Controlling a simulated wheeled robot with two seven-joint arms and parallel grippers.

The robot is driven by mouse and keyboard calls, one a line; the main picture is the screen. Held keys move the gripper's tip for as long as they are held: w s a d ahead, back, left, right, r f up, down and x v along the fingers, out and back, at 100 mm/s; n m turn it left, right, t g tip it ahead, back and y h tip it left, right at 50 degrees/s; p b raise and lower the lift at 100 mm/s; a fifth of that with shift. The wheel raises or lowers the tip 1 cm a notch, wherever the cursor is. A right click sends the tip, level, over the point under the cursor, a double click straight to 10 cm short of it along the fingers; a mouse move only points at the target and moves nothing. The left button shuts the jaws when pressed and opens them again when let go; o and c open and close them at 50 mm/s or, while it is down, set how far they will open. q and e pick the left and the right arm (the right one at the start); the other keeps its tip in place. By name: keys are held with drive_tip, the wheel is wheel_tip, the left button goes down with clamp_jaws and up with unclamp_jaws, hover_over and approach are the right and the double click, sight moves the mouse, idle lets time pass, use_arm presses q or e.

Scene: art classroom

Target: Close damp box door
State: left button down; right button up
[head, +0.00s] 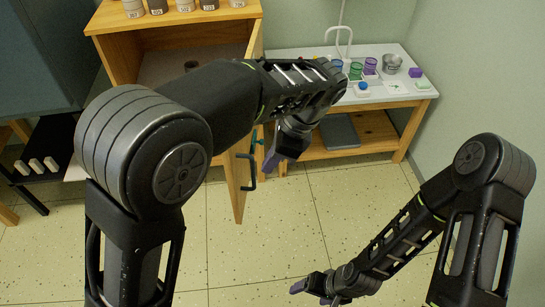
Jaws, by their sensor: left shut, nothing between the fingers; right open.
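The damp box (200,19) is a wooden cabinet at the back, left of centre, with an open front. Its wooden door (238,192) stands open, swung out toward me and seen nearly edge-on. A dark handle (247,172) is on the door's right face. My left arm crosses in front of the box and hides part of its inside and of the door. My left gripper (272,162) is to the right of the door, close to the handle; I cannot tell if it touches. It is shut and empty. My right gripper (312,291) is open and empty, low over the floor.
Several jars (182,5) stand on the box. A side table (392,96) at the back right holds cups and small items, with a grey slab (340,132) on its lower shelf. A dark cabinet (40,65) is at the left. The tiled floor (290,220) in the middle is clear.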

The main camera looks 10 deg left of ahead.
sight(237, 185)
use_arm(q)
drive_tip(key=a+f, duration=0.5)
drive_tip(key=a, duration=0.1)
drive_tip(key=shift+p, duration=0.3)
drive_tip(key=shift+a+f, duration=0.1)
drive_tip(key=shift+a, duration=0.1)
